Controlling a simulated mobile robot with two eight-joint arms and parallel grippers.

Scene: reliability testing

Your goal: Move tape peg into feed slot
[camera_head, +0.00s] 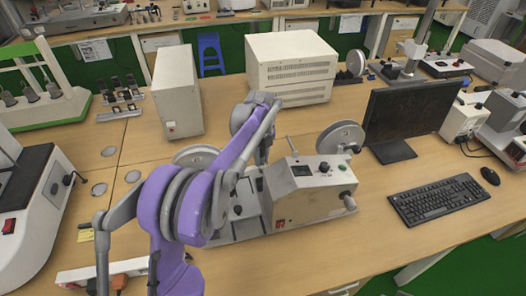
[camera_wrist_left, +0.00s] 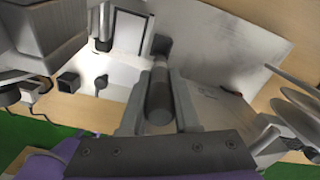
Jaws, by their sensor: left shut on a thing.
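The tape peg (camera_wrist_left: 158,95) is a dark grey cylinder between the fingers of my left gripper (camera_wrist_left: 159,78) in the left wrist view. The gripper is shut on it. In the head view the left gripper (camera_head: 263,158) is down at the left side of the tape machine (camera_head: 310,187), mostly behind my purple arm, and the peg cannot be made out. In the left wrist view a pale plate with a dark keyhole-shaped opening (camera_wrist_left: 101,86) lies left of the peg; I cannot tell whether this is the feed slot. My right gripper is not in view.
A reel (camera_head: 341,137) stands behind the machine and another reel (camera_head: 195,155) stands to its left. A monitor (camera_head: 410,115) and keyboard (camera_head: 438,199) are at the right. White boxes (camera_head: 177,92) (camera_head: 292,65) stand behind.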

